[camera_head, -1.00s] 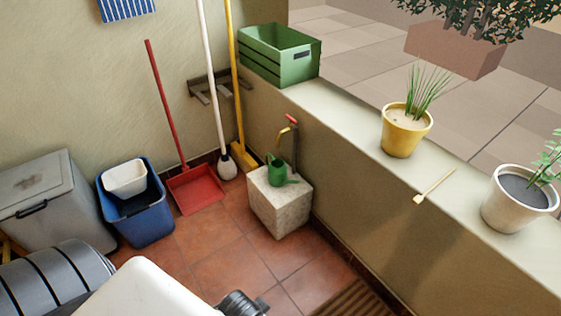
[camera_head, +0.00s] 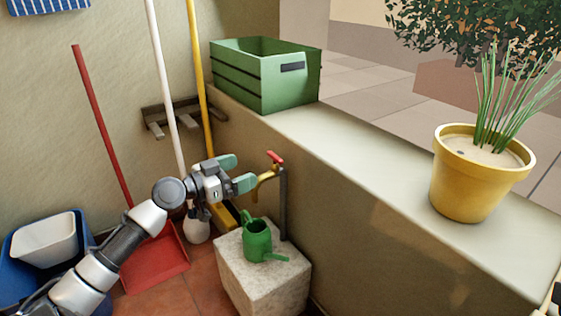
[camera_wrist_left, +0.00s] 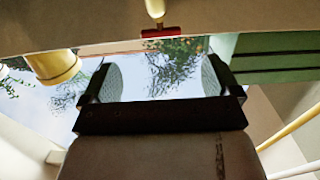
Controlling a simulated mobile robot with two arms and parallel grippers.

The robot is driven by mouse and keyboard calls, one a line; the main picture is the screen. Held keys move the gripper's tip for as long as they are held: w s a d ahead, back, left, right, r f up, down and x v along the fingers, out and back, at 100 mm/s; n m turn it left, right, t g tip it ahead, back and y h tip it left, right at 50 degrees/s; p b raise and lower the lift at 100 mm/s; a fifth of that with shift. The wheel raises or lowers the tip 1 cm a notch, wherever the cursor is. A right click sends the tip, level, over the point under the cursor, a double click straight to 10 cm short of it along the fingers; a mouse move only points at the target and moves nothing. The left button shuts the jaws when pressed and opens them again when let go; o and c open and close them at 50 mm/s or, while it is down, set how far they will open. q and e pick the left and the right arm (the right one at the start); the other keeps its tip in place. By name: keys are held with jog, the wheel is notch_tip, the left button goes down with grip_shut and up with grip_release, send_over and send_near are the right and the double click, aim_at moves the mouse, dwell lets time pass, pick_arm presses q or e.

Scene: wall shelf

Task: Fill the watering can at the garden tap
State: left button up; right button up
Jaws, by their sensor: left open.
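The green watering can (camera_head: 258,240) stands upright on a pale stone block (camera_head: 262,285), below the tap's spout. The garden tap (camera_head: 265,178) is brass-coloured, with a red handle (camera_head: 275,157) on top and a dark pipe beside the wall. My left gripper (camera_head: 238,172) is open and empty just left of the tap, above the can. In the left wrist view, the red handle (camera_wrist_left: 163,32) shows beyond the open fingers (camera_wrist_left: 161,80), apart from them. My right gripper is not in view.
A green crate (camera_head: 265,90) and a yellow plant pot (camera_head: 478,185) stand on the ledge (camera_head: 350,150). Broom handles and a red dustpan (camera_head: 155,262) lean at the wall behind my left arm. A blue bin (camera_head: 20,275) is at the left.

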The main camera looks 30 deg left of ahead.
aim_at(273, 156)
pick_arm(q)
jog(key=x, duration=1)
jog(key=shift+w+d+r, duration=0.15)
jog(key=shift+w+r, duration=0.15)
jog(key=shift+r, duration=0.05)
